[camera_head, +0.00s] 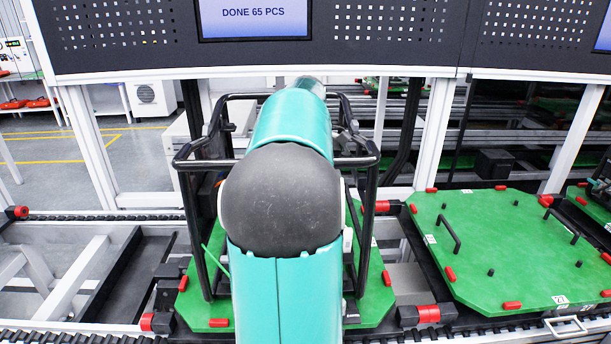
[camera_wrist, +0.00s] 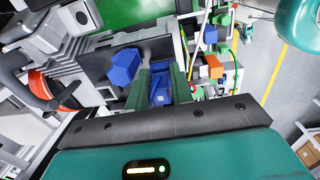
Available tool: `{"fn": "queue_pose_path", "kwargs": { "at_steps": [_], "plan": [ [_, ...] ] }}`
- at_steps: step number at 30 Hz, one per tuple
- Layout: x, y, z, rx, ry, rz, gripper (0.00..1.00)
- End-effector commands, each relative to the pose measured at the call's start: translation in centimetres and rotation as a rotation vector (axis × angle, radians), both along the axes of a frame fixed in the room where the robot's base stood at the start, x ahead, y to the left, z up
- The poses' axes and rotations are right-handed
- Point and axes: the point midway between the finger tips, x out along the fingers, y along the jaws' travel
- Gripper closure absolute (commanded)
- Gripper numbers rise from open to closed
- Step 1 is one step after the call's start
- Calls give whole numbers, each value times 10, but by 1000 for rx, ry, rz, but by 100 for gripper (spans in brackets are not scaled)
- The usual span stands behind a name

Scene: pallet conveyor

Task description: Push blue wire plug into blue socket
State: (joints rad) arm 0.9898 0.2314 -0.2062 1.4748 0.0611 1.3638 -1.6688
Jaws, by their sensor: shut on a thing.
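In the wrist view my gripper (camera_wrist: 159,82) has its two dark green fingers shut on a blue plug (camera_wrist: 161,93). A larger blue block (camera_wrist: 125,67) sits just left of the fingers; I cannot tell whether it is the blue socket. A smaller blue connector (camera_wrist: 210,34) and an orange one (camera_wrist: 214,66) stand to the right, beside white and grey parts. Whether the plug touches a socket is hidden by the fingers. In the head view my teal arm covers the gripper and the plug.
In the head view a green pallet (camera_head: 205,311) with a black tubular frame (camera_head: 190,230) lies under my arm. A second green pallet (camera_head: 510,250) with black handles is at the right on the conveyor. A dark panel with a screen (camera_head: 254,18) spans the top.

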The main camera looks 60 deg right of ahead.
Motion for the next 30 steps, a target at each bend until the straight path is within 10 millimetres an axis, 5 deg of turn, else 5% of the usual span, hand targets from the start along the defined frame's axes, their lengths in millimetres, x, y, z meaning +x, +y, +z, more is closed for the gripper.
{"fn": "queue_pose_path", "kwargs": {
  "at_steps": [30],
  "plan": [
    [0, 0, 12, 3, 1, 0, 100]
  ]
}}
